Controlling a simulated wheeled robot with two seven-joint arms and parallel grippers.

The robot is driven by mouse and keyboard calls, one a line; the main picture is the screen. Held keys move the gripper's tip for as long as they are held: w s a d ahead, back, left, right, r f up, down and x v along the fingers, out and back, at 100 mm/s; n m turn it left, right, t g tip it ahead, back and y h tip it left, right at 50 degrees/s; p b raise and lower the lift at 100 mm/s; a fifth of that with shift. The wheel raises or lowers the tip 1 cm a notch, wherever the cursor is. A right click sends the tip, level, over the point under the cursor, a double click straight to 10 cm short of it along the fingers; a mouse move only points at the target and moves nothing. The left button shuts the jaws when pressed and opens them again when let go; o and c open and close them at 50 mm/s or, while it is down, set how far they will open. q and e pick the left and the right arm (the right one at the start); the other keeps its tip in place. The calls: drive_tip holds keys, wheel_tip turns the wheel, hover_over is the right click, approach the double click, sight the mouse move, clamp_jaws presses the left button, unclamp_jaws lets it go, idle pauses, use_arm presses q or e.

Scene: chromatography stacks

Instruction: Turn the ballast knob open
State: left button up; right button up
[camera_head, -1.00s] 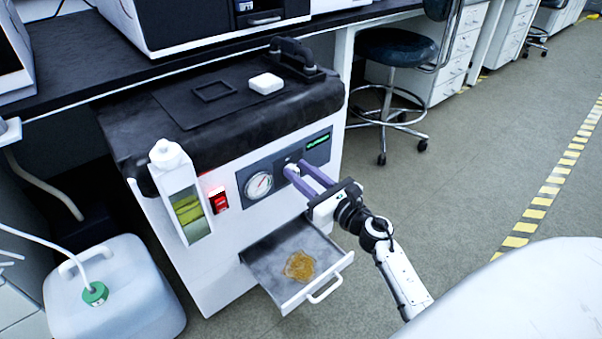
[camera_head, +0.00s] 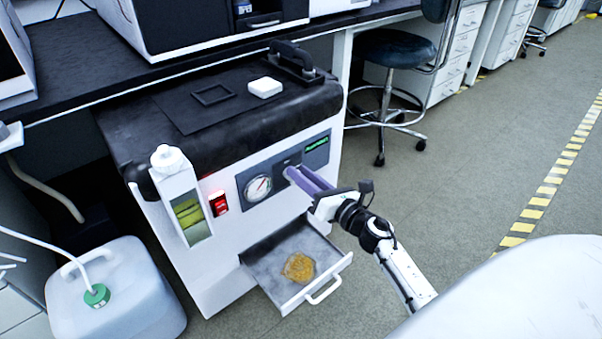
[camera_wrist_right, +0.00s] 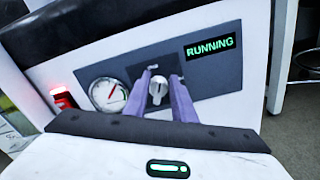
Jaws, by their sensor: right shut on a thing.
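The pump unit (camera_head: 265,223) is a white box with a black top under the bench. On its grey front panel are a round gauge (camera_head: 258,188) and a small green display, which reads RUNNING (camera_wrist_right: 211,46) in the right wrist view. The ballast knob (camera_wrist_right: 157,88) is a small light knob with a pointer, between the gauge and the display. My right gripper (camera_head: 289,173) has its two purple fingers on either side of the knob and is shut on it; in the head view the fingers hide the knob. My left gripper is not in view.
An open drawer (camera_head: 262,257) with an amber puddle (camera_head: 299,267) sticks out below the panel. A lit red switch (camera_head: 218,203) and an oil sight glass (camera_head: 188,212) are left of the gauge. A white canister (camera_head: 120,295) stands at lower left.

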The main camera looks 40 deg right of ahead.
use_arm(q)
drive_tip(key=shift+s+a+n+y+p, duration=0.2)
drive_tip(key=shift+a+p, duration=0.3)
drive_tip(key=shift+p, duration=0.3)
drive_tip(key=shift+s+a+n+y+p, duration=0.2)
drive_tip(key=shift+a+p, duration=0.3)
drive_tip(key=shift+p, duration=0.3)
use_arm(e)
drive_tip(key=shift+d+f+m, duration=0.15)
drive_tip(key=shift+f+m, duration=0.15)
drive_tip(key=shift+m, duration=1.95)
drive_tip(key=shift+d+f+m, duration=0.2)
drive_tip(key=shift+f+m, duration=0.15)
drive_tip(key=shift+m, duration=1.85)
drive_tip(key=shift+d+f+m, duration=0.15)
drive_tip(key=shift+f+m, duration=0.15)
drive_tip(key=shift+m, duration=1.95)
drive_tip(key=o, duration=0.7)
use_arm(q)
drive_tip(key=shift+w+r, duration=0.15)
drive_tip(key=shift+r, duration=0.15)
